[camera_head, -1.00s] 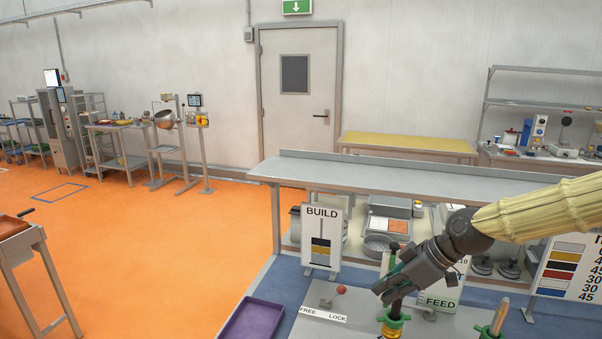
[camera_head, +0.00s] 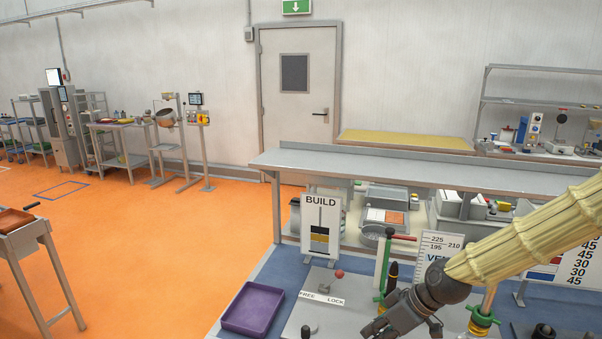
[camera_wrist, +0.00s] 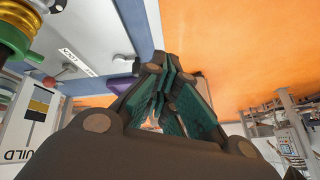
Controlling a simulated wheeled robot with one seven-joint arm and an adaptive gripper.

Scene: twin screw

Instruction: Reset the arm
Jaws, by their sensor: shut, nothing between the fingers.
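My gripper (camera_head: 375,330) is in the lower right of the head view, at the end of my arm in its yellow sleeve. It is above the front of the grey work plate, close to the lower edge of the picture. In the wrist view the fingers of my gripper (camera_wrist: 163,85) converge at their tips and hold nothing. A green and brass fitting (camera_head: 482,320) stands to the right of my wrist. Part of the plate behind my gripper is hidden by it.
A purple tray (camera_head: 252,308) lies left of the plate. A red-knobbed lever (camera_head: 339,274) stands by the FREE/LOCK label (camera_head: 322,298). The BUILD sign (camera_head: 321,226) and a green post with a red handle (camera_head: 388,255) stand behind.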

